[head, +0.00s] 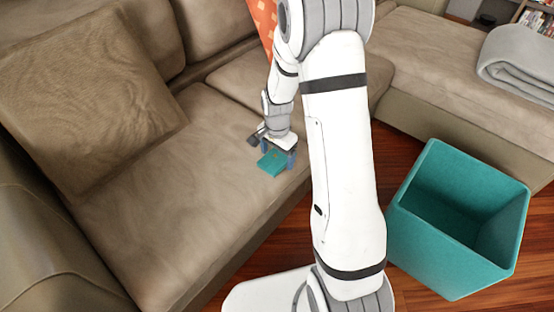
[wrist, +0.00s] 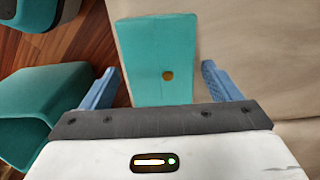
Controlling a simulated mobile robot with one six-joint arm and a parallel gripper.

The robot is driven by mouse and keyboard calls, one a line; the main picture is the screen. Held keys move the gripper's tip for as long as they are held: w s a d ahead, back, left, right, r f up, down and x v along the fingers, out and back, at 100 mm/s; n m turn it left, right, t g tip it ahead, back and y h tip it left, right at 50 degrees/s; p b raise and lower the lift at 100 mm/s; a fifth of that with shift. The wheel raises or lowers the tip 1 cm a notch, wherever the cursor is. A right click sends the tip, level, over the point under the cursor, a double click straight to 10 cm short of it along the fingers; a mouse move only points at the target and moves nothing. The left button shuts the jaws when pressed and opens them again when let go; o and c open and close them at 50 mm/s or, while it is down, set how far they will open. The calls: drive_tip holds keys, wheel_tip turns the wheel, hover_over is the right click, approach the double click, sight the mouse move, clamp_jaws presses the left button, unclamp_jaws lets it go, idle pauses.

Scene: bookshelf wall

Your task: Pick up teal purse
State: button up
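The teal purse (head: 272,162) lies on the seat of the brown sofa, near its front edge. In the wrist view the purse (wrist: 158,55) is a flat teal rectangle with a small round gold clasp. My gripper (head: 276,154) is above the purse in the head view. In the wrist view my gripper (wrist: 160,83) is open, with one blue finger on each side of the purse's near part. I see a gap between the right finger and the purse; the left finger is close to its edge. Whether the fingers touch it cannot be told.
The brown sofa (head: 180,225) has a large cushion (head: 85,95) at left. An open teal bin (head: 445,265) stands on the wooden floor to the right. A grey folded blanket (head: 520,60) lies on the right sofa section. The seat left of the purse is clear.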

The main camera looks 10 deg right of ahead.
drive_tip(key=c, duration=0.9)
drive_tip(key=shift+r, duration=0.15)
